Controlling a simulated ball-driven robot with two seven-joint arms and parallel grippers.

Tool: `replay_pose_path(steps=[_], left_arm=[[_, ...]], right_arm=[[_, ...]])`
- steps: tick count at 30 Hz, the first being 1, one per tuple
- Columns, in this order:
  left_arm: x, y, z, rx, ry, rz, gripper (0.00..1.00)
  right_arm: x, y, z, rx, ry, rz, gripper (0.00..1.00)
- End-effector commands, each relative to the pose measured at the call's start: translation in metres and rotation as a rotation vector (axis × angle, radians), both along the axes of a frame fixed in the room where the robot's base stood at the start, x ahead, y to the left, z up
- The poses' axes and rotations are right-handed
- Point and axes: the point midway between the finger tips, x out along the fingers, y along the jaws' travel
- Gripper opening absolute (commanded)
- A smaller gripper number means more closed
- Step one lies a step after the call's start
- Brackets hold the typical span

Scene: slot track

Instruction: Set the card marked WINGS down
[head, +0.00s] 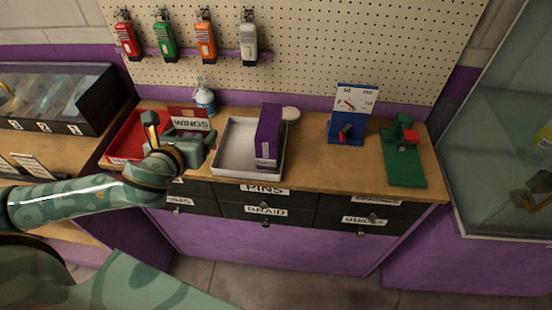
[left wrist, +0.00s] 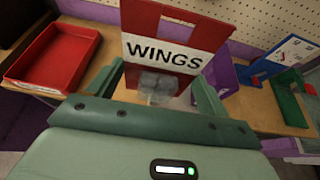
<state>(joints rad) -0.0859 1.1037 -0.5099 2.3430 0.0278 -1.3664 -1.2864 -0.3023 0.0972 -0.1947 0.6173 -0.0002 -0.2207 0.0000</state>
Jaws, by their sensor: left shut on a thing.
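The card marked WINGS (head: 190,124) is red with a white label and black letters. It stands upright, held by my left gripper (head: 178,133), which is shut on it above the left part of the bench. In the left wrist view the card (left wrist: 160,28) faces me beyond the two green fingers of the gripper (left wrist: 158,85). A pale, blurry clump shows at its lower middle. The fingers hide part of the card's lower edge in the head view. My right gripper is not in view.
A red tray (head: 117,157) lies left of the gripper, empty where visible. A white tray (head: 232,176) with a purple box (head: 268,135) stands right. Behind is a spray bottle (head: 204,98). A blue stand (head: 346,138) and green vise (head: 405,165) stand farther right, with bare bench between.

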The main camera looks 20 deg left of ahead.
Motion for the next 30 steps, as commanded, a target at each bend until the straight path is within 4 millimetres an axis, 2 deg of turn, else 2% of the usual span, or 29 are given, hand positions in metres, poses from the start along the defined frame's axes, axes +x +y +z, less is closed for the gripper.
replay_pose_path(steps=[1,5,8,14,18,22,28,30], left_arm=[[0.002,-0.002,0.003,0.000,-0.002,-0.005,0.61],[0.014,-0.007,0.000,-0.002,-0.001,-0.015,0.61],[0.036,-0.010,-0.011,-0.004,-0.002,-0.013,0.61],[0.095,-0.015,-0.039,-0.004,-0.001,-0.015,0.61],[0.121,-0.017,-0.072,-0.002,0.005,-0.016,0.61],[0.134,-0.018,-0.086,0.000,0.004,-0.017,0.61],[0.142,-0.019,-0.095,-0.001,0.003,-0.017,0.61],[0.144,-0.019,-0.105,0.000,0.005,-0.017,0.61]], right_arm=[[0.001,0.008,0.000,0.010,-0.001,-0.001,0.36],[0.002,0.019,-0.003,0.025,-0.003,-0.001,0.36],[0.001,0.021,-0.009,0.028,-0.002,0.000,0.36],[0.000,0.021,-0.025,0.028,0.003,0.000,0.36],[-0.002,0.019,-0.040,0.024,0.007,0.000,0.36],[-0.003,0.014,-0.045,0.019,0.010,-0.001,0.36],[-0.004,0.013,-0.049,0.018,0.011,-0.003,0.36],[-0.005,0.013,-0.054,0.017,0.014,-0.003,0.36]])
